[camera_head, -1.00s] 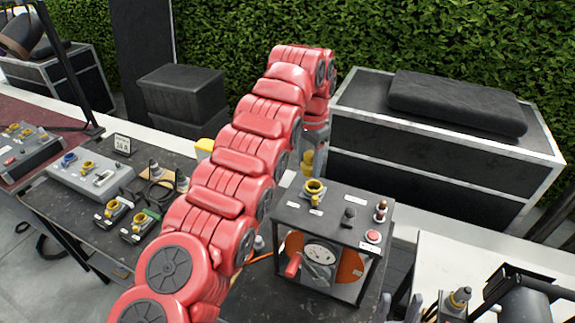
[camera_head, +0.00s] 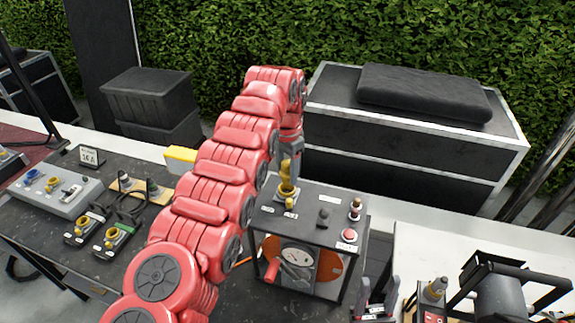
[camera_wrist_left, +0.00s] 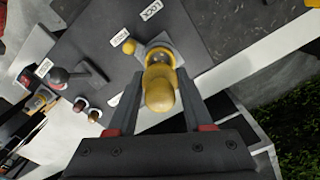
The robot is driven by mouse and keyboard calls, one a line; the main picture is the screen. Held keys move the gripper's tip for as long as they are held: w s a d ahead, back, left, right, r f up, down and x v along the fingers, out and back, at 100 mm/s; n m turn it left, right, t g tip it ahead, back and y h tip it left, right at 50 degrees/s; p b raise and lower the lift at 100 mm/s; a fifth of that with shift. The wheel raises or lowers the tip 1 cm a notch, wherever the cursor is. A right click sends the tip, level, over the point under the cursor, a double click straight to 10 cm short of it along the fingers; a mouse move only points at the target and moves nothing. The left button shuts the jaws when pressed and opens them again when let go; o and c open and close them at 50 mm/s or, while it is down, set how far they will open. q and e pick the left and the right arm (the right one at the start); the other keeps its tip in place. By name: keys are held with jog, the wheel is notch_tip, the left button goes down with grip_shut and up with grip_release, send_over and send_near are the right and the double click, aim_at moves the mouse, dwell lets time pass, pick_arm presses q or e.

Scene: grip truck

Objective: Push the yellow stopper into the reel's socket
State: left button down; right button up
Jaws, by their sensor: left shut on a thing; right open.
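The reel (camera_head: 335,215) is a dark box with a dial, an orange drum and a red crank on its front. Its yellow ring-shaped socket (camera_head: 287,195) sits on the top left; it also shows in the left wrist view (camera_wrist_left: 152,52). My left gripper (camera_head: 289,160) is shut on the yellow stopper (camera_head: 286,171). The stopper stands about upright over the socket, its lower end at the ring; I cannot tell how deep it sits. In the wrist view the stopper (camera_wrist_left: 160,92) overlaps the ring's near side. My right gripper (camera_head: 377,298) is open and empty at the bottom, right of the reel.
A black knob (camera_head: 323,217), a red button (camera_head: 349,235) and a small brown-topped post (camera_head: 355,209) stand on the reel's top. A grey socket panel (camera_head: 58,190) and several small connectors lie on the left. A black case (camera_head: 410,150) stands behind.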

aim_at(287, 175)
pick_arm(q)
jog(key=shift+s, duration=0.1)
jog(key=shift+w+f, duration=0.15)
jog(key=shift+w, duration=0.05)
jog(key=shift+s, duration=0.15)
jog(key=shift+f+b, duration=0.35)
jog(key=shift+b, duration=0.45)
jog(key=shift+s+b, duration=0.1)
jog(key=shift+b, duration=0.25)
dwell(0.3)
jog(key=shift+f+p, duration=0.25)
jog(key=shift+p, duration=0.2)
jog(key=shift+f+b, duration=1.1)
dwell(0.7)
